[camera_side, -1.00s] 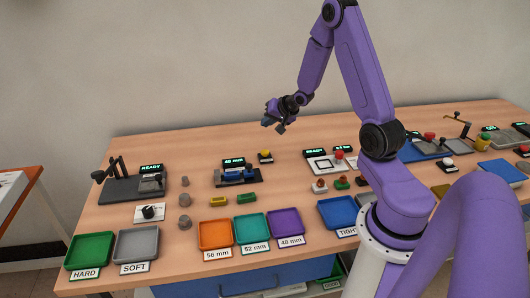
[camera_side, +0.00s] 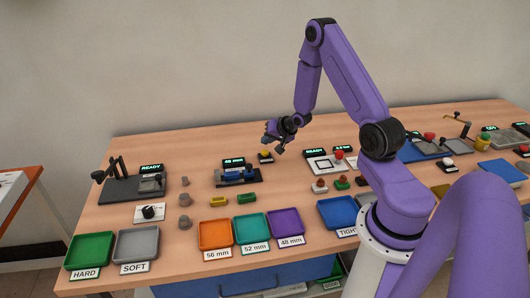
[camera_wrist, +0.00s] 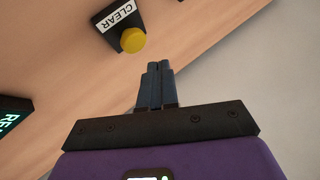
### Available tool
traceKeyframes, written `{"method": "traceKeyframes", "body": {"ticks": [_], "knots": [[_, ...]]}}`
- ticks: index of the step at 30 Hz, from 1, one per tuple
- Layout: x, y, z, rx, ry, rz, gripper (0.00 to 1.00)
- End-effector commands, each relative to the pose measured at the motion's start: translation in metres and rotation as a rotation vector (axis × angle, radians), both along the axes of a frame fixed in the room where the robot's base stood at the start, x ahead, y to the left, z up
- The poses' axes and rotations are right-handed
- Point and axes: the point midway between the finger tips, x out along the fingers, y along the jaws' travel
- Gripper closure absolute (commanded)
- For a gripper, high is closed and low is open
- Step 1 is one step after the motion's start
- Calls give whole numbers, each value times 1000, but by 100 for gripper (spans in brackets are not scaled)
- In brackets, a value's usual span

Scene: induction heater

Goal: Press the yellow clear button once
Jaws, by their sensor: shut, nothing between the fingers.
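The yellow clear button (camera_wrist: 133,40) sits on a small black box beside a white CLEAR label (camera_wrist: 116,19) in the wrist view. In the side view the yellow button (camera_side: 265,154) is near the middle of the table, behind the measuring device. My gripper (camera_wrist: 159,66) is shut and empty. In the wrist view its fingertips are just below and right of the button in the picture, apart from it. In the side view my gripper (camera_side: 277,150) hangs above and just right of the button, seemingly clear of it. The exact height gap cannot be told.
A blue measuring device with a 48 mm display (camera_side: 234,162) stands left of the button. A white panel with a READY display (camera_side: 315,152) and a red button (camera_side: 338,155) stands to the right. Coloured trays (camera_side: 215,234) line the front edge. Table around the button is clear.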

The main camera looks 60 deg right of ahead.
Motion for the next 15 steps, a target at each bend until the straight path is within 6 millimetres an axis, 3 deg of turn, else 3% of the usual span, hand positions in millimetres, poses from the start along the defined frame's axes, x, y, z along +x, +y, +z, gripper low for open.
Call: {"method": "traceKeyframes", "body": {"ticks": [6, 15], "knots": [[0, 0, -13, 1, 0, -1, 100], [0, 0, -14, -1, -1, -1, 100]]}}
